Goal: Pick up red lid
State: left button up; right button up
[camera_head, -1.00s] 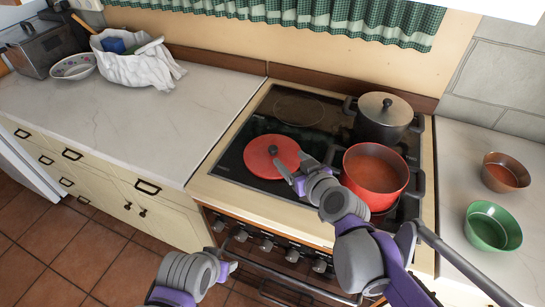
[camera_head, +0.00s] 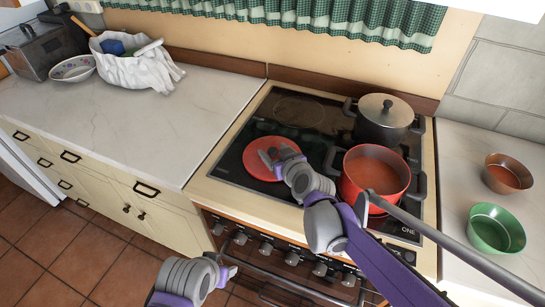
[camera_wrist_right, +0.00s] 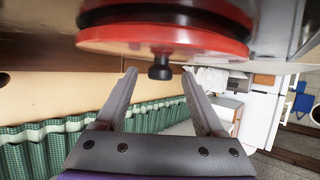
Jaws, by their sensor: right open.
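The red lid (camera_head: 262,160) lies on the left front part of the black cooktop. My right gripper (camera_head: 276,156) is over the lid at its right side, and its fingers hide part of the lid and its knob. In the right wrist view the red lid (camera_wrist_right: 165,42) shows along the top, with its dark knob (camera_wrist_right: 160,70) between the two spread fingertips. The right gripper (camera_wrist_right: 160,80) is open and holds nothing. My left gripper (camera_head: 228,272) is low in front of the oven, away from the lid; its jaws are too small to read.
A red pot (camera_head: 372,180) stands right of the lid, close to my right arm. A dark pot with a metal lid (camera_head: 383,115) stands behind it. A brown bowl (camera_head: 507,173) and a green bowl (camera_head: 495,230) are on the right counter. The left counter (camera_head: 165,125) is mostly clear.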

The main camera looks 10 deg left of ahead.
grip_shut()
dwell(0.3)
